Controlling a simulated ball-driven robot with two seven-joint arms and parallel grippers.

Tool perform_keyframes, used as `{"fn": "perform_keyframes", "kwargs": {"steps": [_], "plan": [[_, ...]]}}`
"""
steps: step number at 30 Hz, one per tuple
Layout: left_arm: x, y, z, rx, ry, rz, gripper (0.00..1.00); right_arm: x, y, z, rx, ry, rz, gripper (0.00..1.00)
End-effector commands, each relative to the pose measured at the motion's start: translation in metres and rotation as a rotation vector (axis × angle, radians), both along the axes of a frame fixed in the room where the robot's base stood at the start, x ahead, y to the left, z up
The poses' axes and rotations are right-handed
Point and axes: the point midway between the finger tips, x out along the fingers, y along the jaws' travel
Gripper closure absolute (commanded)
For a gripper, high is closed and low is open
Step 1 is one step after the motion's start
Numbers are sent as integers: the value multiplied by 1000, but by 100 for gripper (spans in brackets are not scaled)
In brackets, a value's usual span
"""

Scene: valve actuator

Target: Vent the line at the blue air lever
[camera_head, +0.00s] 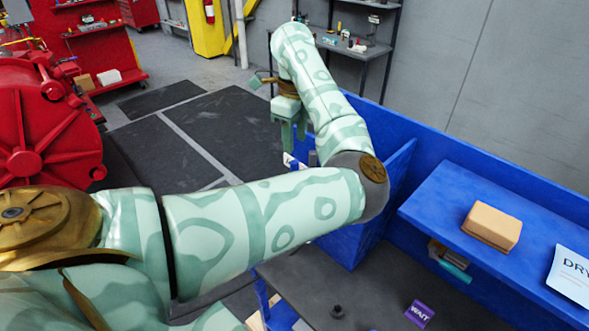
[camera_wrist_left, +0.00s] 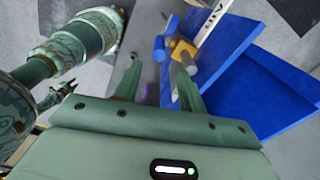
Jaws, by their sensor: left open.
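The blue air lever (camera_wrist_left: 172,25) shows in the left wrist view beside a brass-coloured valve body (camera_wrist_left: 183,51), on the blue bench structure. In the head view I cannot make it out behind my arm and gripper. My left gripper (camera_head: 291,143) hangs fingers down near the end of the blue bench panel. In the left wrist view my left gripper (camera_wrist_left: 157,76) has its fingers spread with nothing between them; the lever lies beyond the right fingertip, apart from it. What looks like my right gripper (camera_wrist_left: 52,97) is small and dark at the left; its jaws are unclear.
A blue shelf (camera_head: 440,205) holds a tan box (camera_head: 491,226) and a "DRY" card (camera_head: 571,274). A purple "WAIT" tag (camera_head: 419,313) lies on the dark bench top (camera_head: 375,290). A red wheel-like machine (camera_head: 45,125) stands left. Dark floor mats (camera_head: 225,120) lie clear behind.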

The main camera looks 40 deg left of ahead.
Motion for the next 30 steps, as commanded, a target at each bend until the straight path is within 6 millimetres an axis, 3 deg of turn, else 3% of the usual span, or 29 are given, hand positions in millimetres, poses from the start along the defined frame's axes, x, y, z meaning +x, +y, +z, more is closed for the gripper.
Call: {"fn": "perform_keyframes", "kwargs": {"steps": [6, 12, 25, 30], "plan": [[-2, 1, -58, 4, 6, 1, 59, -1, 1, -3, 2, 2, 0, 64], [-1, 1, -91, 4, 4, 1, 59, -1, 0, -7, 0, 3, 1, 64], [-1, 1, -103, 4, 1, 2, 59, -2, -4, -7, -6, 3, 3, 64], [-1, 1, -102, 4, 1, 2, 100, -2, -4, -7, -6, 3, 3, 64]]}}
